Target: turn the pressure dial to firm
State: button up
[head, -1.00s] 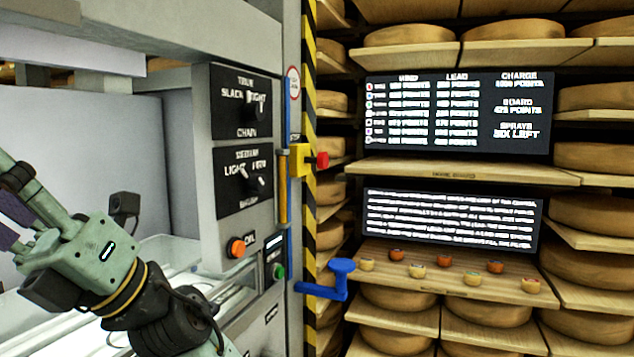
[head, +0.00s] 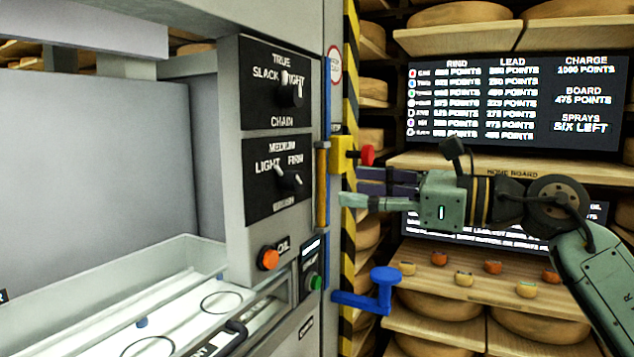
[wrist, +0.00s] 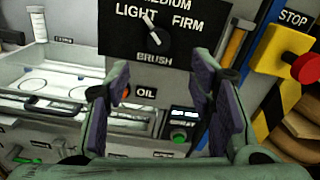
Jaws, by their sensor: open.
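The pressure dial (head: 289,180) is a black knob on the black BRUSH panel, marked LIGHT, MEDIUM and FIRM. It also shows at the top of the wrist view (wrist: 155,38), where its white mark leans up and left, toward the LIGHT–MEDIUM side. My gripper (head: 352,190) is to the right of the panel in the head view, pointing left, apart from the dial. In the wrist view my gripper (wrist: 166,85) has its two purple-padded fingers spread with nothing between them. The dial appears above and beyond the fingertips.
A CHAIN dial (head: 290,95) sits above. Below are an orange OIL button (head: 268,258) and a green button (head: 314,283). A yellow box with a red STOP button (head: 367,155), a blue crank (head: 382,282) and an orange-and-blue upright bar (head: 322,185) stand close to my gripper.

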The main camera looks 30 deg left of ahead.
aim_at(300, 184)
jog(key=a+p, duration=0.1)
jog(key=a, duration=0.5)
jog(key=a+p, duration=0.1)
jog(key=a, duration=0.3)
jog(key=shift+s+p, duration=0.35)
jog(key=shift+c, duration=0.5)
jog(key=shift+d, duration=0.1)
jog(key=c, duration=1)
